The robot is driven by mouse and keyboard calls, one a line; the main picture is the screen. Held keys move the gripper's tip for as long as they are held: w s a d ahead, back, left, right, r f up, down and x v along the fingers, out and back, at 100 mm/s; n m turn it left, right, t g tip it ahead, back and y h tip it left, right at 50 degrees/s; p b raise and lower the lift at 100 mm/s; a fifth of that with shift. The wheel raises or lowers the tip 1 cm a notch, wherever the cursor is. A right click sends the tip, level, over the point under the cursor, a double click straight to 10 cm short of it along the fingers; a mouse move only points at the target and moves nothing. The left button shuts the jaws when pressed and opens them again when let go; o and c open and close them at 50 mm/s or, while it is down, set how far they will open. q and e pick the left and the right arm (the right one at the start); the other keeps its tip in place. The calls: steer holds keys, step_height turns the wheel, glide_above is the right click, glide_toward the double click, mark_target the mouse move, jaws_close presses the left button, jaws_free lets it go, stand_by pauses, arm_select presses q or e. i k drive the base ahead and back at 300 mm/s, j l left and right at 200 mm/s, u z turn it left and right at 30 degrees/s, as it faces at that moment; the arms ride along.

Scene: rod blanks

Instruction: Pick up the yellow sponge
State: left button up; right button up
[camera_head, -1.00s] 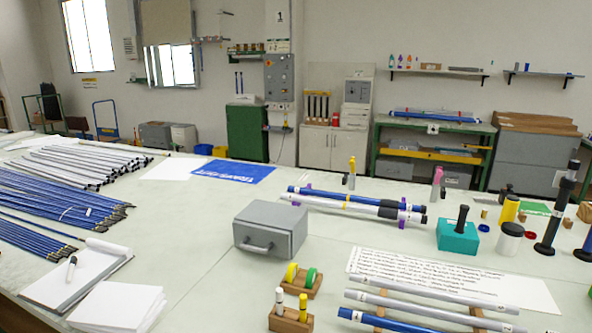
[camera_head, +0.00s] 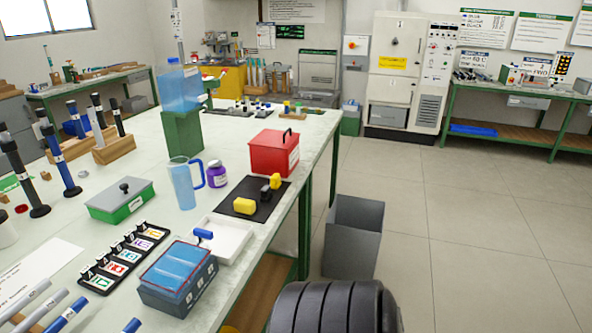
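Two small yellow blocks lie on a black mat (camera_head: 232,190) near the right edge of the long table. The nearer yellow block (camera_head: 245,206) is at the mat's front. The farther yellow block (camera_head: 275,181) is at its back right, close to a small dark block (camera_head: 265,192). Either could be the yellow sponge; they are too small to tell apart by texture. Neither of my grippers shows in this view.
A red box (camera_head: 274,155) stands behind the mat. A white tray (camera_head: 236,222), a purple-labelled jar (camera_head: 216,174) and a blue pitcher (camera_head: 183,185) stand around it. A grey bin (camera_head: 352,237) is on the floor beside the table. Open floor lies to the right.

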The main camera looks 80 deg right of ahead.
mark_target(248, 206)
steer(key=z, duration=2.1)
